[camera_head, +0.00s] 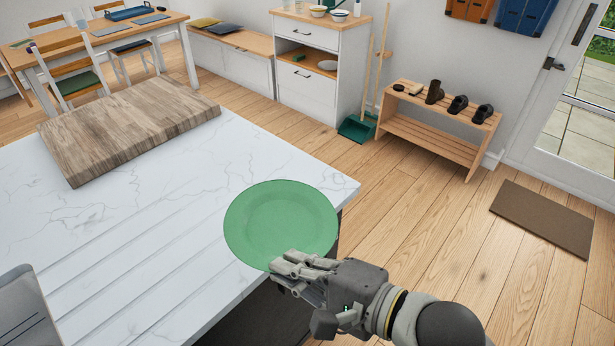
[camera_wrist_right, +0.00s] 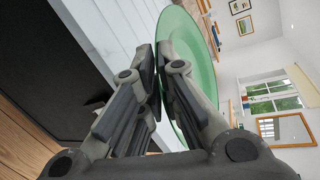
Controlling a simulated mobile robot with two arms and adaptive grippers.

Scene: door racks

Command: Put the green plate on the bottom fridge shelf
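The green plate (camera_head: 281,215) is round and shallow, and in the head view it is at the near right corner of the white marbled counter (camera_head: 150,220), partly past its edge. My right gripper (camera_head: 287,268) has its fingers closed on the plate's near rim. In the right wrist view the fingertips (camera_wrist_right: 156,65) are close together with the rim of the plate (camera_wrist_right: 188,40) between them. I cannot tell whether the plate still touches the counter. My left gripper is in neither view. No fridge or fridge shelf is visible.
A wooden board (camera_head: 130,125) lies on the counter's far side. Grooves run across the counter's near left. A slatted shoe bench (camera_head: 440,135), white drawer cabinet (camera_head: 320,60) and brown doormat (camera_head: 542,218) stand beyond. The wooden floor (camera_head: 400,215) to the right is clear.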

